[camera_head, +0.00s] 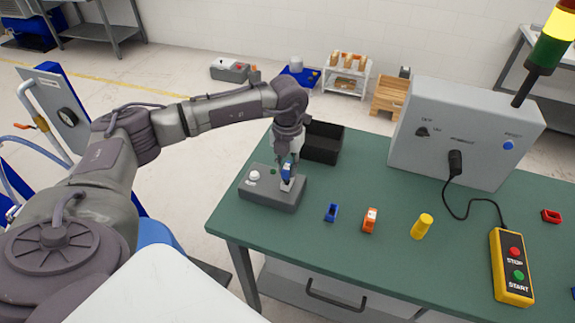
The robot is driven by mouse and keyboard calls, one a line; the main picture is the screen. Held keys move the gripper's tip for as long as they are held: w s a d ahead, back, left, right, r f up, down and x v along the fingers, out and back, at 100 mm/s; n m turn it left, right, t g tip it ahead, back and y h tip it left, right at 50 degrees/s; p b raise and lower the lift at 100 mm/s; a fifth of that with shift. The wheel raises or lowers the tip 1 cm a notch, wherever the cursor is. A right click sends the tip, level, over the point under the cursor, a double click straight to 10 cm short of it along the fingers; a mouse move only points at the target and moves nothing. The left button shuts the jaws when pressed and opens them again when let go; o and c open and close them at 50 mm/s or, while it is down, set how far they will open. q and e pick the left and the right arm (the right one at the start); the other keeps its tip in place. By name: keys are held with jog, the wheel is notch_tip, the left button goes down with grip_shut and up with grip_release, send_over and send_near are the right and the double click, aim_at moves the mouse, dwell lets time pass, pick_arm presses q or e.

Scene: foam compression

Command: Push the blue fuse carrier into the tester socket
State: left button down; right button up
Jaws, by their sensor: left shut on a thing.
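The grey tester (262,197) sits on the left end of the green table, with a white knob on top. My left gripper (288,177) points down over the right part of the tester. It is shut on a blue fuse carrier (286,171), which is partly hidden by the fingers. The carrier is at the tester's top, where the socket is hidden; I cannot tell how deep it sits. A second blue carrier-like piece (331,212) lies on the table to the right of the tester. My right gripper is not in view.
A black bin (324,143) stands behind the gripper. An orange piece (370,220), a yellow cylinder (422,227) and a red piece (551,216) are on the green table (400,265). A grey control box (465,125) and a yellow start/stop pendant (512,267) with a cable are at right.

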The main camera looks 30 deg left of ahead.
aim_at(288, 167)
pick_arm(q)
jog(key=shift+f, duration=0.2)
dwell(0.5)
jog(key=shift+f+b, duration=0.95)
jog(key=shift+f, duration=0.15)
jog(key=c, duration=1)
grip_release()
jog(key=shift+o, duration=0.2)
jog(key=shift+r, duration=0.2)
jog(key=shift+r+p, duration=1.85)
jog(key=shift+r, duration=1)
jog(key=shift+r, duration=0.2)
notch_tip(288, 167, up, 12)
jog(key=shift+f, duration=0.25)
